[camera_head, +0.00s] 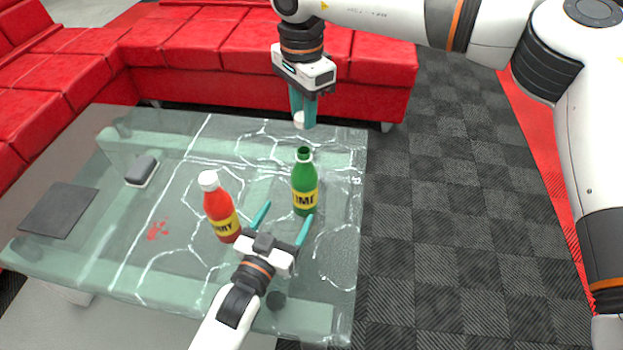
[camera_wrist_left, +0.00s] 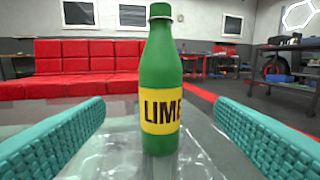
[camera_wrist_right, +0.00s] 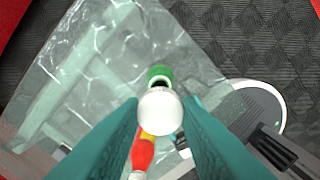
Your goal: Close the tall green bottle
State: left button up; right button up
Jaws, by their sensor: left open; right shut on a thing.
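The tall green bottle (camera_head: 304,185) stands upright and uncapped on the glass table, with a yellow LIME label; it also shows in the left wrist view (camera_wrist_left: 160,90). My left gripper (camera_head: 285,225) is open, its teal fingers apart just in front of the bottle, not touching it. My right gripper (camera_head: 302,115) points down above and slightly behind the bottle, shut on a white cap (camera_head: 299,119). In the right wrist view the cap (camera_wrist_right: 161,111) sits between the fingertips, with the green bottle's open mouth (camera_wrist_right: 159,82) partly hidden beyond it.
A red bottle (camera_head: 221,210) with a white cap stands left of the green one, close to my left gripper. A dark-topped eraser-like block (camera_head: 142,171) and a dark grey pad (camera_head: 59,209) lie farther left. A red sofa (camera_head: 220,55) stands behind the glass table (camera_head: 330,270).

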jog(key=shift+a+r, duration=0.1)
pick_arm(q)
jog(key=x, duration=1.2)
jog(key=shift+c, duration=0.2)
jog(key=c, duration=1.4)
jog(key=shift+c, duration=0.2)
pick_arm(e)
send_over(304, 151)
jog(key=shift+f, duration=2.5)
jog(key=shift+f, duration=0.9)
jog(key=shift+f, duration=0.55)
